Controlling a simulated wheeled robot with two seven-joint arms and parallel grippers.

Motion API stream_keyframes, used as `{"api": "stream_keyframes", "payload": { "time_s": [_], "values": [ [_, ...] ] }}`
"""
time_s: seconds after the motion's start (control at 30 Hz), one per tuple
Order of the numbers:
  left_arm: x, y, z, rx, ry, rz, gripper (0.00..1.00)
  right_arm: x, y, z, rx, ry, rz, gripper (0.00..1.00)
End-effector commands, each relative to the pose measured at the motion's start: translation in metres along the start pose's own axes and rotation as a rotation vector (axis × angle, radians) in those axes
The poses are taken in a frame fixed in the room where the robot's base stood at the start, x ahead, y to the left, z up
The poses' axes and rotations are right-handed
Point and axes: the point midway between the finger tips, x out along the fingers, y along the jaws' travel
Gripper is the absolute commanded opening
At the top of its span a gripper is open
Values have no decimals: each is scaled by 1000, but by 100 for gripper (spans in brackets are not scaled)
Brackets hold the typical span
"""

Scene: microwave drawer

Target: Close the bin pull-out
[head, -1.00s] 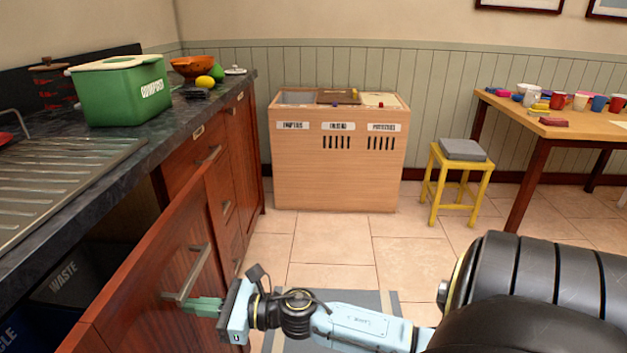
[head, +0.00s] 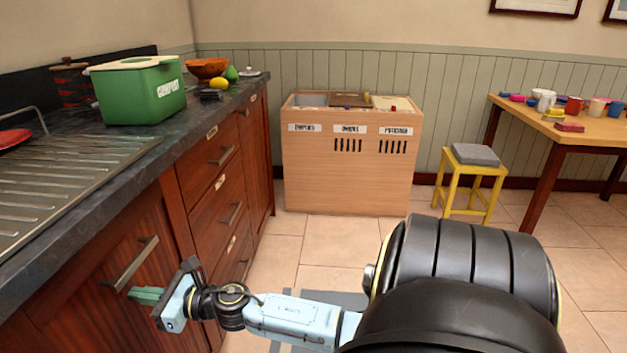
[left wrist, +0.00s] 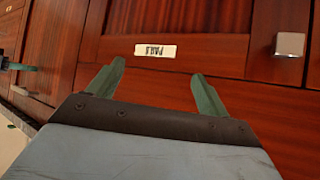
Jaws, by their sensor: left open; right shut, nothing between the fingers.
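The bin pull-out's reddish wood front (head: 85,285) stands at the lower left of the head view, looking in line or nearly in line with the cabinet beside it. Its bar handle (head: 130,263) is on the front, and no bins show behind it. My right gripper (head: 143,295) is shut and empty, its green fingers at the front just below the handle; whether they touch is unclear. My left gripper (left wrist: 157,85) is open and empty in the left wrist view, in front of wood fronts with an upside-down label (left wrist: 155,50). It is not in the head view.
The dark countertop (head: 60,235) runs above the fronts, with a green compost box (head: 135,92) on it. Drawers (head: 215,205) beyond are shut. A sorting cabinet (head: 350,175), yellow stool (head: 470,185) and table (head: 560,130) stand farther back. Tiled floor between is clear.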

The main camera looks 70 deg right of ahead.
Motion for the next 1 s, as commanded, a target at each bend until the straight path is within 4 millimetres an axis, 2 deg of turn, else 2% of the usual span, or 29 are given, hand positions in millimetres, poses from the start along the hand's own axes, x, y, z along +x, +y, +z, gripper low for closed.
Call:
{"api": "stream_keyframes", "payload": {
  "time_s": [0.77, 1.0],
  "values": [
    [0, -1, -2, 0, 5, -2, 79, 6, 0, 3, -1, -7, -2, 0],
    [1, -1, -4, 0, 26, -2, 79, -8, 2, 1, -1, -5, 8, 0]
  ]
}}
